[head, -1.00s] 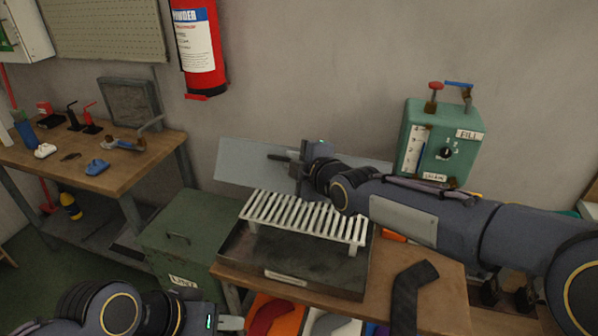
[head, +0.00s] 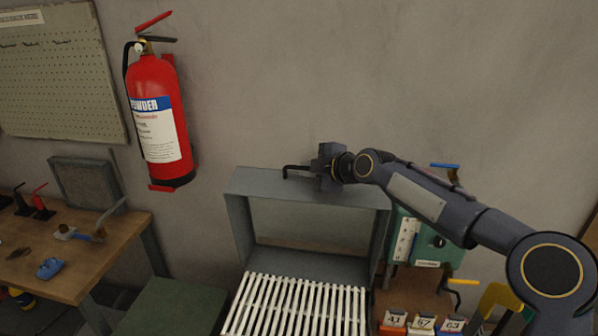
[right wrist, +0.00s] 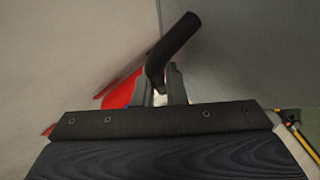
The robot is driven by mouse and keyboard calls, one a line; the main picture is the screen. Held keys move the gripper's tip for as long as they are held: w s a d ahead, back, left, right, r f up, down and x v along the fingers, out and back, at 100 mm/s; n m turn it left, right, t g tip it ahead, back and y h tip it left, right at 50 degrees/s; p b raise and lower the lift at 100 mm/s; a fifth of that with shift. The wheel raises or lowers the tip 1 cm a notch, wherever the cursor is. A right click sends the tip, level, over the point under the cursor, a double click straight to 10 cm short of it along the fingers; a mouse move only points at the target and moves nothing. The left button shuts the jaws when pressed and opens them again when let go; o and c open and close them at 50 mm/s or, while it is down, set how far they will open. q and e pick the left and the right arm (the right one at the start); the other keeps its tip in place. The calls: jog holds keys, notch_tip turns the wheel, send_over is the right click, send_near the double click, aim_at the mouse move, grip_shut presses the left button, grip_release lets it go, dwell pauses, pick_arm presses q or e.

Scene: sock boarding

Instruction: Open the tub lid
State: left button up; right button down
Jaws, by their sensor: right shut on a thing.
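The tub lid (head: 262,187) is a grey metal hood, raised upright against the back wall with its hollow inside facing me. My right gripper (head: 312,171) is at the lid's upper edge, shut on the lid's black handle (head: 291,169). In the right wrist view the dark bent handle (right wrist: 174,42) stands between the two fingers (right wrist: 160,92). The tub's white slatted rack (head: 295,305) lies uncovered in front of the lid. The tub's body is mostly cut off below. My left gripper is out of view.
A red fire extinguisher (head: 157,115) hangs on the wall left of the lid. A green control box (head: 420,238) stands to the right, partly behind my arm. A green bin (head: 172,308) and a wooden bench (head: 75,255) are at the lower left. Numbered cards (head: 423,322) are at the lower right.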

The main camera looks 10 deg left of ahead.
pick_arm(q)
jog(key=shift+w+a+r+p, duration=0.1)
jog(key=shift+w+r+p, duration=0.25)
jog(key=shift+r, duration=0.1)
pick_arm(e)
jog(key=shift+w+f, duration=0.25)
jog(key=shift+w, duration=0.95)
jog(key=c, duration=1.5)
grip_release()
